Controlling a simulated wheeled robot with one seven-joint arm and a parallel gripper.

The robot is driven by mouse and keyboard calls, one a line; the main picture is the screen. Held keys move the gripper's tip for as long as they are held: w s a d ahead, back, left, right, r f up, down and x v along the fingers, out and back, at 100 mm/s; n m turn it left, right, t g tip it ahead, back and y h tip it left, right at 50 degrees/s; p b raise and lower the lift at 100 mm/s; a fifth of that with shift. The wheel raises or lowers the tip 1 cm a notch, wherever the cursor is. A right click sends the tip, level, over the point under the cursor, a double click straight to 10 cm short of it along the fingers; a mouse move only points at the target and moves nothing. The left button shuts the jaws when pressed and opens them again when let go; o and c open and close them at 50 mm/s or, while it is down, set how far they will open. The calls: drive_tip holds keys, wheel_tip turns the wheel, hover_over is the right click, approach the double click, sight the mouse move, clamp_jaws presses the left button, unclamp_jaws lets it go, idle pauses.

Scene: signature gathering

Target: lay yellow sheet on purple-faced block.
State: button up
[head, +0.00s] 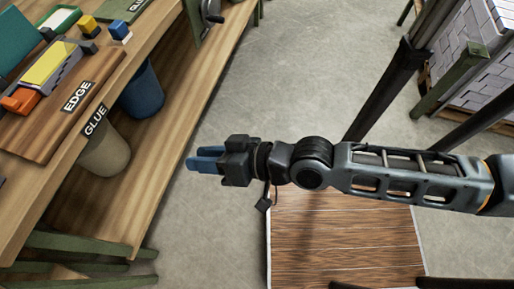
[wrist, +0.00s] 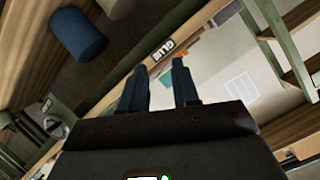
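My gripper (head: 195,157) is over the floor, to the right of the workbench and well apart from the things on it. In the wrist view its two blue fingers (wrist: 159,66) stand apart with nothing between them. A flat yellow piece (head: 47,65), which looks like the yellow sheet, lies on a grey block-like holder at the left of the head view. A small yellow-topped block (head: 89,25) and a blue-topped block (head: 120,31) stand farther back on the bench.
The workbench (head: 165,35) has a wooden board marked EDGE (head: 75,110), with an orange piece (head: 22,101) by the holder. A GLUE label is on the bench edge. A blue bin (head: 141,91) and a beige bin (head: 105,155) stand below. Open floor lies between bench and arm.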

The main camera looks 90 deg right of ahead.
drive_tip(key=s+a+r+n+y, duration=0.2)
drive_tip(key=s+a+r+n, duration=0.1)
drive_tip(key=s+r+n, duration=0.5)
drive_tip(key=shift+s+a+r+n+t+y, duration=0.2)
drive_tip(key=shift+s+r+n+t+y, duration=0.3)
drive_tip(key=shift+s, duration=0.55)
